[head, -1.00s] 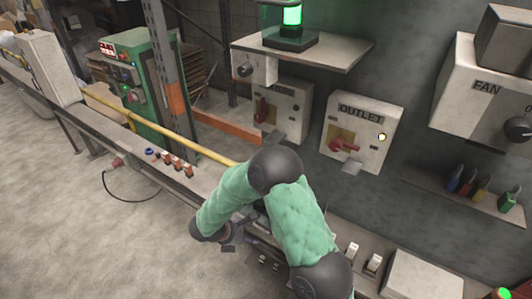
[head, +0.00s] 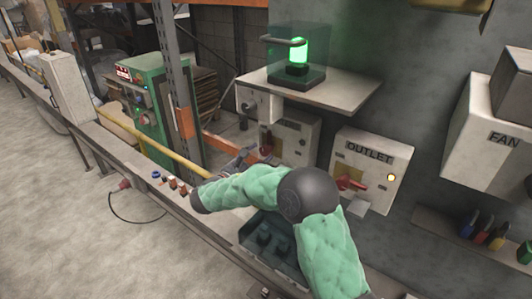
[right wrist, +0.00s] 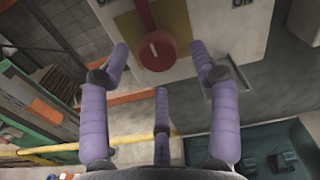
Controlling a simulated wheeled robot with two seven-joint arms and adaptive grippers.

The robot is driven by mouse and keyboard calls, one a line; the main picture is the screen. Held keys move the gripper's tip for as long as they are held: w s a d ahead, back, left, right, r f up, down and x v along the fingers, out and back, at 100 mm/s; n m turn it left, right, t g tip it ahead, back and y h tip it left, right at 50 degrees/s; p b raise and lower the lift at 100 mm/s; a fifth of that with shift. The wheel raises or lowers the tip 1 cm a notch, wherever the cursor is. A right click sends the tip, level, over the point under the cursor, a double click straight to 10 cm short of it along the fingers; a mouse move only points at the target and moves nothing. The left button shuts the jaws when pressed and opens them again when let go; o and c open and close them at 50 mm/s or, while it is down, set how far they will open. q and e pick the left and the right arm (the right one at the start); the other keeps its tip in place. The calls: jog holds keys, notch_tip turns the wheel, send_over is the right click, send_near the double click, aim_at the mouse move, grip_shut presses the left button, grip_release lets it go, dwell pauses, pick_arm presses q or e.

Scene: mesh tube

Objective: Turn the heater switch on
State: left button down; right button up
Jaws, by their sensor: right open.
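A pale box (head: 298,135) with a red rotary switch (head: 266,143) is on the wall left of the OUTLET box; its name label cannot be read. In the right wrist view the red switch (right wrist: 157,50) sits on a yellow plate, its handle pointing up and slightly left. My left gripper is not in view.
The OUTLET box (head: 372,165) with its own red switch is close on the right. A shelf (head: 345,92) with a green lamp (head: 299,52) overhangs above. A dark teal case (head: 268,243) is below my arm. A grey post (head: 178,95) stands left.

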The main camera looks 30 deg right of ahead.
aim_at(263, 154)
jog(key=shift+x, duration=2.15)
